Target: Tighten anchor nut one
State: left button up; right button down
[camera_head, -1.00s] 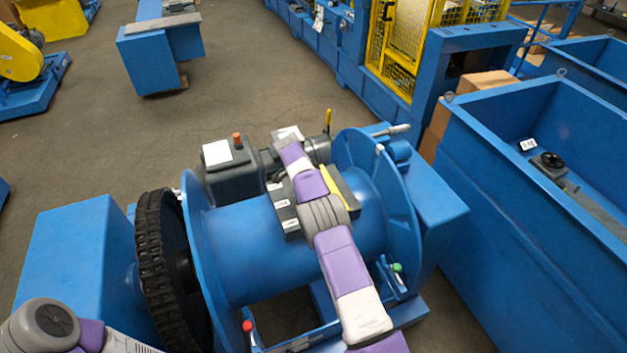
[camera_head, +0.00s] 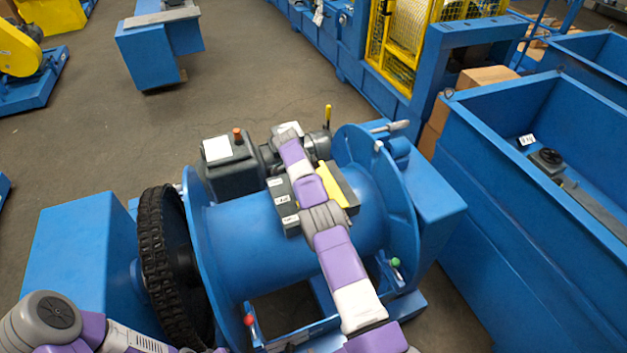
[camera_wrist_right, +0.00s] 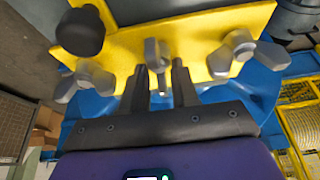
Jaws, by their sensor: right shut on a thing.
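In the right wrist view, three grey wing nuts sit along a yellow plate (camera_wrist_right: 205,32): a left one (camera_wrist_right: 86,80), a middle one (camera_wrist_right: 154,52) and a right one (camera_wrist_right: 242,50). My right gripper (camera_wrist_right: 160,75) is shut on the middle wing nut, with one dark finger on each side of it. Which nut is number one is not marked. In the head view, my right arm reaches over the blue drum (camera_head: 265,240) past the yellow plate (camera_head: 346,185); its fingers are hidden there. My left arm shows at the lower left, with its gripper out of frame.
A black knob (camera_wrist_right: 80,31) stands beside the left nut. A black toothed wheel (camera_head: 168,265) flanks the drum. A yellow-handled lever (camera_head: 327,116) rises behind it. A blue open bin (camera_head: 500,165) stands at the right. Open floor lies behind the drum.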

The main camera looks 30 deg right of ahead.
jog(key=c, duration=1.2)
grip_release()
jog(key=shift+r, duration=0.15)
jog(key=p+v, duration=0.3)
jog(key=v, duration=0.4)
jog(key=shift+a+r, duration=0.15)
jog(key=shift+r, duration=0.05)
